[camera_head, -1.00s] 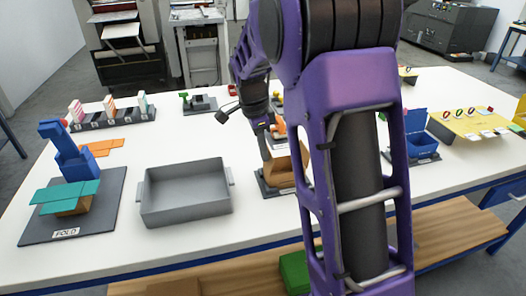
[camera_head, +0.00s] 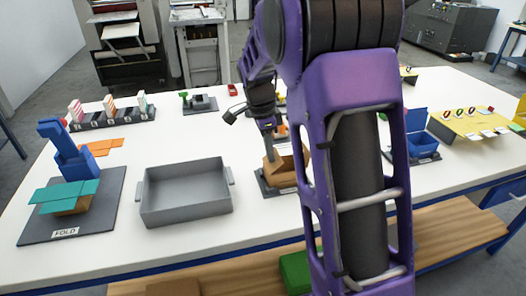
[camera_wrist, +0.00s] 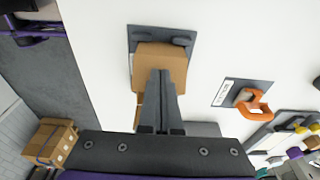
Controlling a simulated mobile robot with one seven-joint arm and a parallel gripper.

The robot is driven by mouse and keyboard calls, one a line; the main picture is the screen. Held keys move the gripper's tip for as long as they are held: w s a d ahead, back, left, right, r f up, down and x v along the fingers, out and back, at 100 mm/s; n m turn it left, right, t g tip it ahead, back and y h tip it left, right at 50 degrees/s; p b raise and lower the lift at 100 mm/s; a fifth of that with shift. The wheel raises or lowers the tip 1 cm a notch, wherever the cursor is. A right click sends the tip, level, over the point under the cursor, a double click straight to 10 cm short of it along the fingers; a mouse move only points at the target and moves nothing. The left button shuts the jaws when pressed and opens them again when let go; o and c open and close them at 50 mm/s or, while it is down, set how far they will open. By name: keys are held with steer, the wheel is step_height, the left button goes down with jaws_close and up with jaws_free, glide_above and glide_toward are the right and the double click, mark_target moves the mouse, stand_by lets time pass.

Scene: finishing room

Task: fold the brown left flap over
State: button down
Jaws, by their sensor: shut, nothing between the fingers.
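The brown box (camera_head: 284,178) sits on a small dark mat near the table's front edge, partly hidden behind my purple arm in the head view. In the wrist view a broad brown panel (camera_wrist: 160,57) of it lies beyond my fingertips, and a narrow brown strip (camera_wrist: 138,113) shows left of the fingers. My gripper (camera_head: 276,157) is shut and empty, its tip at the left part of the box. In the wrist view my gripper (camera_wrist: 161,72) overlaps the panel's near edge. I cannot tell whether it touches, or which panel is the left flap.
A grey open tray (camera_head: 185,212) stands left of the box. A blue open box (camera_head: 423,145) stands to the right. White table lies bare between tray and box.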

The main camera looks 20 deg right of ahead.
steer(key=shift+d+f, duration=0.1)
steer(key=shift+d, duration=0.05)
stand_by(0.4)
steer(key=shift+d+f, duration=0.3)
steer(key=shift+d, duration=0.1)
steer(key=shift+f+b, duration=0.15)
steer(key=shift+b, duration=0.2)
steer(key=shift+d+f, duration=0.3)
steer(key=shift+f, duration=0.05)
steer(key=shift+r, duration=0.1)
stand_by(0.7)
steer(key=shift+r+p, duration=1.65)
steer(key=shift+r, duration=3.3)
steer(key=shift+w, duration=0.1)
